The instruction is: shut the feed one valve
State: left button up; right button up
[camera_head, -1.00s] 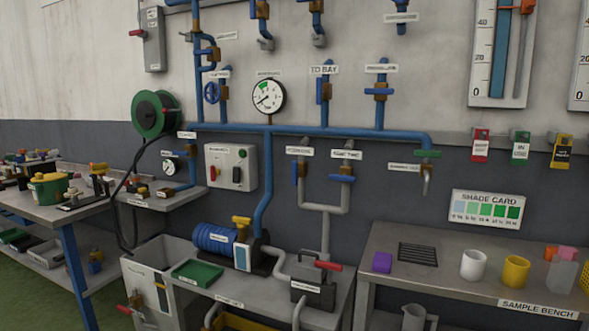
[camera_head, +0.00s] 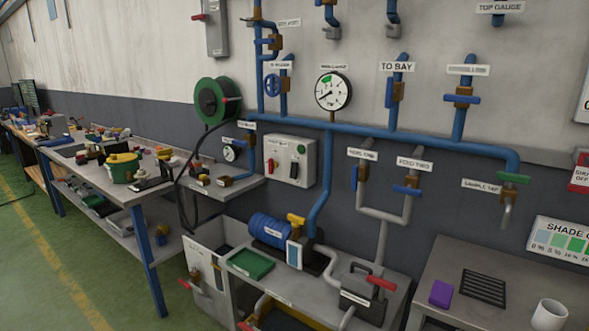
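The feed one valve (camera_head: 362,174) sits on a grey pipe under the blue header pipe, right of centre. Its label (camera_head: 362,154) is small and only partly legible. Its blue handle (camera_head: 354,178) points up and down, in line with the pipe. Beside it on the right is the feed two valve (camera_head: 412,182), with its blue handle (camera_head: 406,190) lying across the pipe. Neither of my grippers is in view.
A grey bench with a blue pump (camera_head: 270,229) and a grey box with a red lever (camera_head: 380,283) stands below the valves. A pressure gauge (camera_head: 332,91) is above. A sample bench (camera_head: 450,262) is at right. Green floor (camera_head: 50,260) is free at left.

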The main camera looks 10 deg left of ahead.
aim_at(355, 174)
jog(key=u, duration=0.5)
jog(key=i, duration=0.8)
jog(key=z, duration=0.4)
jog(key=i, duration=0.8)
jog(key=z, duration=0.7)
